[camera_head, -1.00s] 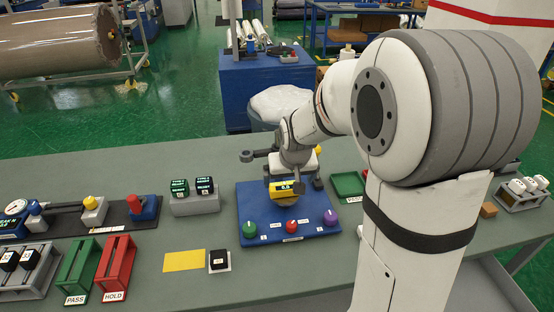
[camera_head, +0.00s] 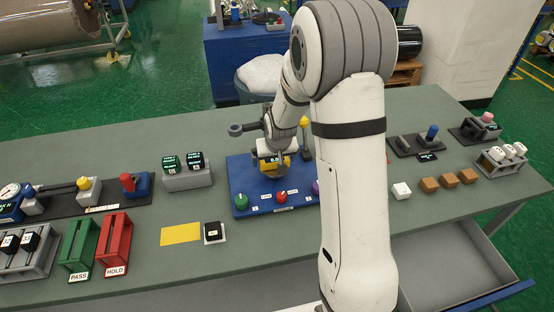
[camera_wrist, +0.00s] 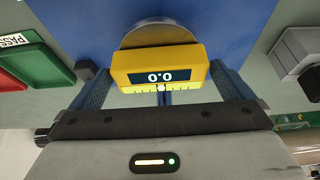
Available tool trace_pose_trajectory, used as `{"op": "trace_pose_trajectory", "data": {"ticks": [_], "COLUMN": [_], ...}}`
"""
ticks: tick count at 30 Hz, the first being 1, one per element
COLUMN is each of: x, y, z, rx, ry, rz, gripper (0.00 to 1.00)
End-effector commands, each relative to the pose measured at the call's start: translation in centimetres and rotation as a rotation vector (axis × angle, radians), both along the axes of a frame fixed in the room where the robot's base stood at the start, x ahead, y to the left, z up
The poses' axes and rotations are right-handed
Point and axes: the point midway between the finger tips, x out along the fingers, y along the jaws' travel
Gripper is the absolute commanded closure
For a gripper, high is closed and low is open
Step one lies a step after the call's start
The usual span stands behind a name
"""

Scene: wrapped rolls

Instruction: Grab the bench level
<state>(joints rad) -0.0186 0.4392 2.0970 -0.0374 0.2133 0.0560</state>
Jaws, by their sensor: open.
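The bench level, a yellow block with a dark display reading 0.0 (camera_wrist: 160,64), is on the blue board (camera_head: 240,200) at the middle of the bench. It also shows, partly covered by my wrist, in the head view (camera_head: 265,168). In the wrist view a pale round disc shows behind it. My gripper (camera_wrist: 165,82) is open, with one blue finger on each side of the level. A small gap seems to show at each side; contact is hard to judge. In the head view my gripper (camera_head: 275,158) is over the board and its fingers are mostly hidden.
A green knob (camera_head: 239,202) and a red knob (camera_head: 281,197) stand on the board's front edge; a purple one is mostly behind my arm. A grey block with two dark cubes (camera_head: 187,178) stands left.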

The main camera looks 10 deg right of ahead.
Motion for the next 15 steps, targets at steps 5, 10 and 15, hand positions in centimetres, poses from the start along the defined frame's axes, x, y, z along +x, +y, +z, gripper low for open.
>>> {"op": "trace_pose_trajectory", "data": {"ticks": [5,10,15], "x": [0.05,0.04,0.03], "y": [0.03,0.05,0.07], "z": [-0.06,-0.04,-0.03], "rx": [0.000,0.000,0.000], "ry": [-0.001,-0.001,0.000], "rz": [0.000,0.001,0.001], "gripper": [0.00,0.11,0.25]}}
